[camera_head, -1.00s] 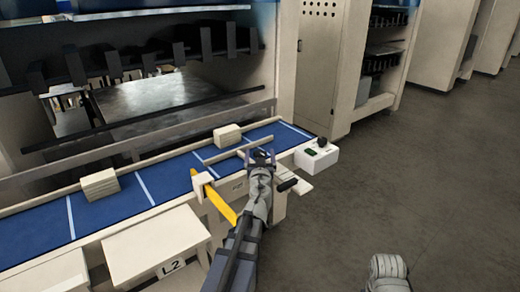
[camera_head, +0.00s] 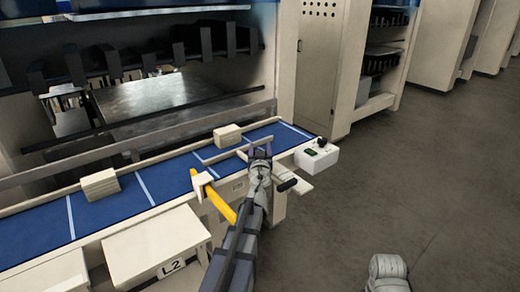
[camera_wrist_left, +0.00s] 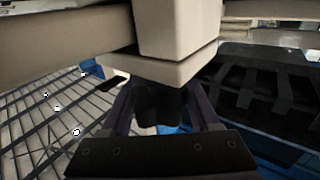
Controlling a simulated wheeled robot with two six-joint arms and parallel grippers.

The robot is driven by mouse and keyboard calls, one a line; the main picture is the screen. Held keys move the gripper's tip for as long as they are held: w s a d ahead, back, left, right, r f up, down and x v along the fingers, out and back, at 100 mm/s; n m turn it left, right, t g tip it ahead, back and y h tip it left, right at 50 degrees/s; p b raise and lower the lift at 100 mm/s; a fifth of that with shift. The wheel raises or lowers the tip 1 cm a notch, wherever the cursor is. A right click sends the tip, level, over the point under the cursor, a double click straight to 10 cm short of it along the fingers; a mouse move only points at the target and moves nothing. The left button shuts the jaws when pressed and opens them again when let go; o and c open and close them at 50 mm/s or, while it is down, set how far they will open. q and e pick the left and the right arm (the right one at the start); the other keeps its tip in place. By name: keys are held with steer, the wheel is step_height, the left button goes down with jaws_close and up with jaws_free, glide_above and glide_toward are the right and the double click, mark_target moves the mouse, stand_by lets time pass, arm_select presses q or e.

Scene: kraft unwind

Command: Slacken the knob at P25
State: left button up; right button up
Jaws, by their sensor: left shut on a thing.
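My left gripper (camera_head: 260,153) reaches over the front edge of the blue conveyor belt, near its right end. In the left wrist view its two fingers (camera_wrist_left: 163,112) stand on either side of a dark knob (camera_wrist_left: 158,103) and are shut on it. The knob sits against a beige block (camera_wrist_left: 175,68). In the head view the gripper and arm hide the knob. No P25 label can be read.
The blue belt (camera_head: 105,205) carries two beige blocks (camera_head: 100,184) (camera_head: 227,135). A yellow bar (camera_head: 221,205) lies left of my arm. A white control box (camera_head: 317,158) with a black knob (camera_head: 321,142) stands to the right.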

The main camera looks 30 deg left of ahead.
arm_select(q)
steer(key=c, duration=0.6)
steer(key=shift+s+a+n+g+y, duration=0.1)
steer(key=shift+a+n+g+y, duration=0.05)
steer(key=shift+n+g+y, duration=0.6)
steer(key=shift+a+n+g+y, duration=0.15)
steer(key=shift+n+g+y, duration=0.35)
steer(key=shift+y, duration=0.35)
steer(key=shift+s+a+n+g+y, duration=0.15)
steer(key=shift+s+n+g+y, duration=0.05)
steer(key=shift+n+g+y, duration=0.4)
steer(key=shift+s+a+n+g+y, duration=0.1)
steer(key=shift+s+n+g+y, duration=0.1)
steer(key=shift+n+g+y, duration=0.3)
steer(key=o, duration=1.4)
steer(key=shift+r, duration=0.1)
step_height(320, 180, up, 10)
steer(key=p, duration=1)
